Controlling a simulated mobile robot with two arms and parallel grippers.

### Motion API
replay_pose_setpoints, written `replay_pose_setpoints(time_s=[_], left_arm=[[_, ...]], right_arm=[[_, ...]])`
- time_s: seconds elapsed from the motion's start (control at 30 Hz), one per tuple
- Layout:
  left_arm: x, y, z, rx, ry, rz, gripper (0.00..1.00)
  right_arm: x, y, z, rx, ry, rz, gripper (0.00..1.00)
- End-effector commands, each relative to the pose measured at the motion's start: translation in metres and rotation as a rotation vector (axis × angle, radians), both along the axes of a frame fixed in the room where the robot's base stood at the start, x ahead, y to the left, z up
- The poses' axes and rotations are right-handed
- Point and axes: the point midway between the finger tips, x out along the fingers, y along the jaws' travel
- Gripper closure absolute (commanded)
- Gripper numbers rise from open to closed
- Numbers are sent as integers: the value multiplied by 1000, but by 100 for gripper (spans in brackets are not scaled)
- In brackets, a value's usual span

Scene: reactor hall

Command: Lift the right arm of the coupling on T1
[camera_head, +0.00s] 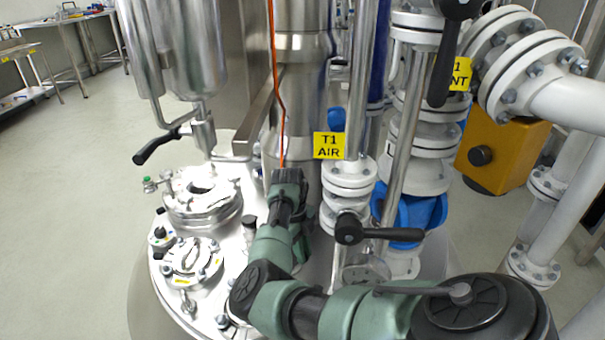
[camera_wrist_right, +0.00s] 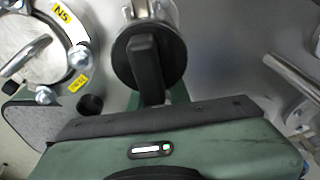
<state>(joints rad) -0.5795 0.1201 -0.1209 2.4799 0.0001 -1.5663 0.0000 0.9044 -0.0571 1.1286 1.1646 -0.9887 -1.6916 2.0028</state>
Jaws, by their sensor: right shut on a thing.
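My right gripper (camera_head: 298,222) is low over the steel lid of the vessel (camera_head: 225,290), left of the pipe with the yellow "T1 AIR" label (camera_head: 329,146). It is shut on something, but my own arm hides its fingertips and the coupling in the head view. In the right wrist view, a round black part with a raised bar (camera_wrist_right: 148,62) sits just beyond the green hand, below a metal fitting (camera_wrist_right: 152,12). I cannot tell the coupling's arms apart there. My left gripper is not in view.
A flanged cover (camera_head: 190,262) and a round port (camera_head: 200,197) stand on the lid to the left. A black-handled valve (camera_head: 378,233) and white pipes (camera_head: 349,178) stand close on the right.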

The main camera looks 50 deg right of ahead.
Motion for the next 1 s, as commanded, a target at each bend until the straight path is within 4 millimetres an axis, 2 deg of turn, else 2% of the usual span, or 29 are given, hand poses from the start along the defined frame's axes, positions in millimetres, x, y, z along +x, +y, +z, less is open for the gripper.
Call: replay_pose_setpoints(time_s=[0.43,0.47,0.5,0.53,0.87,1.0], left_arm=[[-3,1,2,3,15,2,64],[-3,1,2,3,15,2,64],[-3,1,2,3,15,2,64],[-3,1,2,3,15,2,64],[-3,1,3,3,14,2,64],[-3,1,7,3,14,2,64]], right_arm=[[-1,0,2,-11,52,-1,100],[-1,0,2,-11,52,-1,76],[-1,0,2,-11,52,-1,65],[-1,0,2,-11,52,-1,60],[0,0,4,-12,51,0,60],[4,0,20,-13,50,0,60]])
